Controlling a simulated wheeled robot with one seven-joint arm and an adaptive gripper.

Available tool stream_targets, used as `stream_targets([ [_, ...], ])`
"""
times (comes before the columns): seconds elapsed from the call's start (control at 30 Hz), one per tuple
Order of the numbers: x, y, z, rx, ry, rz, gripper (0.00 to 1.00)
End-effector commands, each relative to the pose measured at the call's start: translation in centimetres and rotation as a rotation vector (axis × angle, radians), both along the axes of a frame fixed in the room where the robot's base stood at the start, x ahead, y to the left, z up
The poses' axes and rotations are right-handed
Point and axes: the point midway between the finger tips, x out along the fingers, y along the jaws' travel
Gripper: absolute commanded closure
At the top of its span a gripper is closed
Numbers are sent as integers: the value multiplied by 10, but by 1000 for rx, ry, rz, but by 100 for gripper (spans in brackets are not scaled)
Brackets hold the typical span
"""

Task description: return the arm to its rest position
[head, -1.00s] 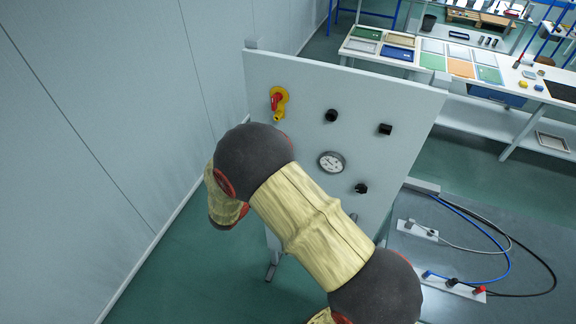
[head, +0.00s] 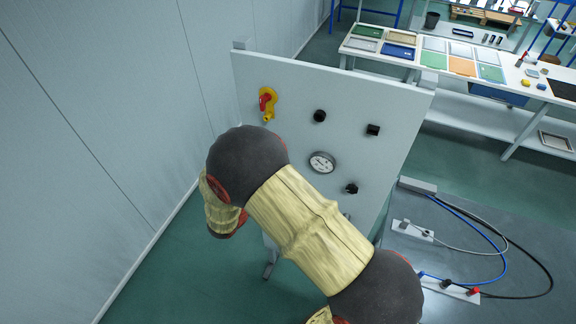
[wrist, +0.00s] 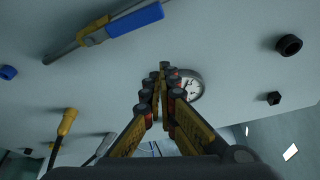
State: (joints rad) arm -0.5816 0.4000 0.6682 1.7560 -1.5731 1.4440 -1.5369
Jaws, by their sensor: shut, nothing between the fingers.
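My arm (head: 308,228) crosses the lower middle of the head view, in front of the upright grey panel (head: 395,105). My gripper is hidden in that view. In the wrist view my gripper (wrist: 165,70) is shut and empty, its two fingers meeting at the tips. The fingertips appear just left of the round white-faced gauge (wrist: 189,86) and partly overlap its edge. I cannot tell the gap between the fingertips and the panel. The gauge also shows on the panel in the head view (head: 321,162).
The panel bears a yellow valve with a red handle (head: 266,102) and black knobs (head: 319,116). The wrist view shows a blue-handled lever (wrist: 134,20) and a yellow-tipped lever (wrist: 67,122). A wall (head: 95,130) stands left. Cables (head: 500,245) lie on a surface at right.

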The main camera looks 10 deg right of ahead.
Motion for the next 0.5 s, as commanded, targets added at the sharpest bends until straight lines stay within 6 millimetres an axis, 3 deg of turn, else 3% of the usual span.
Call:
stream_targets([
  [0.2,-26,40,-3,0,1,5,100],
  [0.5,-44,64,-1,-2,2,1,100],
])
